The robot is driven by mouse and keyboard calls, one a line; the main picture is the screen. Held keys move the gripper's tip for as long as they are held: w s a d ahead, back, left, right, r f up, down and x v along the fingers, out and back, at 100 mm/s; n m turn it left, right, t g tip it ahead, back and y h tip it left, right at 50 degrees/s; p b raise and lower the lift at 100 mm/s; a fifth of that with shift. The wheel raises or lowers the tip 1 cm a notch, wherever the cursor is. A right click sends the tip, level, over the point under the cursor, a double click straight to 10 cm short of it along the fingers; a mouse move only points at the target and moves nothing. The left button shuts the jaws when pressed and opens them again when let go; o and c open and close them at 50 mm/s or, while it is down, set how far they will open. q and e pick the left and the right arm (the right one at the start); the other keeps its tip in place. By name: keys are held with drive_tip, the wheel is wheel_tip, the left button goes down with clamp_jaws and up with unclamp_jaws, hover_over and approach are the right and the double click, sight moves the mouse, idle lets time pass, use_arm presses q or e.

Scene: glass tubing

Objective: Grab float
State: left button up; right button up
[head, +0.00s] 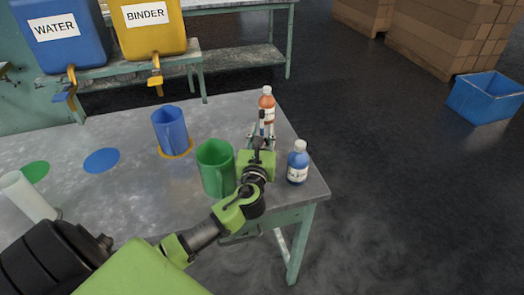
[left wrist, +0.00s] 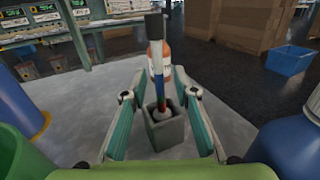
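The float, as I take it, is a thin upright stick (left wrist: 154,28) with a dark, flat top and blue and red lower down. It stands in a small grey square holder (left wrist: 168,134) on the table. In the head view its dark upper part (head: 262,118) shows just beyond my left gripper (head: 258,137). In the left wrist view my left gripper (left wrist: 158,97) is open, with one finger on each side of the float and holder. Gaps show on both sides, so it seems to touch neither. The holder is mostly hidden in the head view. My right gripper is not in view.
A green pitcher (head: 212,168) stands close left of my gripper, a blue bottle (head: 298,165) close right, and an orange bottle (head: 267,106) just beyond. A blue pitcher (head: 168,130) is farther left. The table's right edge (head: 312,170) is near. WATER (head: 60,38) and BINDER (head: 148,28) containers stand behind.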

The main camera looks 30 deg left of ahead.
use_arm(q)
clamp_jaws()
drive_tip(key=shift+r, duration=0.15)
